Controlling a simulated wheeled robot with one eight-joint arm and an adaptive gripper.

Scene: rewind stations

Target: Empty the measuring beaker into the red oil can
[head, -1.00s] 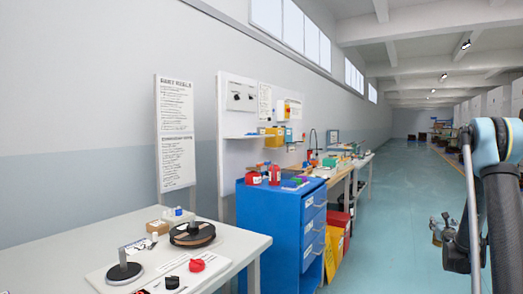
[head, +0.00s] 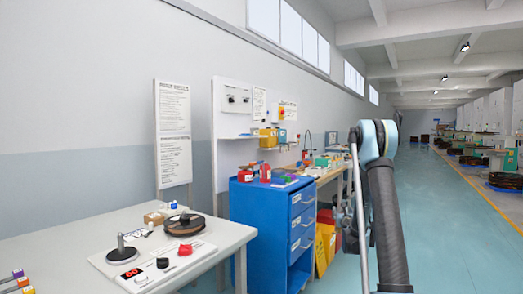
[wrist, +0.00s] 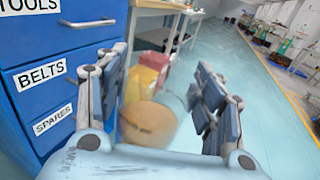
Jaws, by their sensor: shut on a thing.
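In the wrist view my gripper (wrist: 162,66) is shut on what looks like the clear measuring beaker (wrist: 150,122). A tan round patch, apparently its liquid, shows low between the fingers; the beaker's clear outline is blurred. The gripper is over the floor, to the right of the blue cabinet. In the head view my arm covers most of the gripper, and the beaker cannot be made out. An upright red container, apparently the red oil can (head: 265,173), stands on top of the blue cabinet, apart from my gripper. The wrist view does not show it.
The blue drawer cabinet (head: 268,222) also fills the wrist view's left side. A smaller red item (head: 245,176) sits on its top. Red and yellow bins (wrist: 140,82) stand beyond. A white table (head: 190,250) is at the near left. The aisle floor (head: 450,225) is clear.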

